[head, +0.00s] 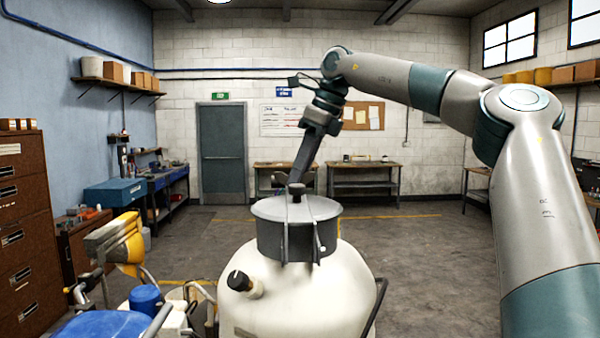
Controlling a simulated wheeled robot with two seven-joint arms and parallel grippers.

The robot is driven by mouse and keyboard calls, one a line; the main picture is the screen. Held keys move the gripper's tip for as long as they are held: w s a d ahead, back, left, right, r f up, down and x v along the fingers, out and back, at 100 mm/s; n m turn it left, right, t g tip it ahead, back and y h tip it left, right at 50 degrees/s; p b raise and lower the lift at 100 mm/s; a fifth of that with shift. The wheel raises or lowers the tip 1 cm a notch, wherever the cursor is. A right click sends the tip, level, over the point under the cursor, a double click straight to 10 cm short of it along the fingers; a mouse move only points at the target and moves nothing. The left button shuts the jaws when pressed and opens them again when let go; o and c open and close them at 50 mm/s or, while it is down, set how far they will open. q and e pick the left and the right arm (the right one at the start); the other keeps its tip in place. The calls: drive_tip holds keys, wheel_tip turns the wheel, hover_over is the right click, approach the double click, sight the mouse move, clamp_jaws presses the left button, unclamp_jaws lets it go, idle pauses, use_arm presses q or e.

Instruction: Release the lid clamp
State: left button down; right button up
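A cream tank (300,290) stands in front of me with a grey round lid (268,210) on its top. Thin grey upright bars (287,235) run down the near side of the lid's rim. A dark clamp knob (297,189) stands at the middle of the lid. My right gripper (299,180) reaches down from above, tilted, with its tip at the knob. It overlaps the knob in the picture; I cannot tell whether it touches or grips it. The finger gap is too small and dark to make out. My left gripper is not in view.
A black-capped spout (241,284) sticks out of the tank's left shoulder. Workbenches line the back wall. The floor right of the tank is clear.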

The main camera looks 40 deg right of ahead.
drive_tip(key=o, duration=1)
drive_tip(key=shift+o, duration=0.2)
drive_tip(key=shift+r, duration=0.1)
drive_tip(key=v, duration=1.7)
drive_tip(key=shift+d, duration=0.15)
drive_tip(key=shift+s, duration=0.2)
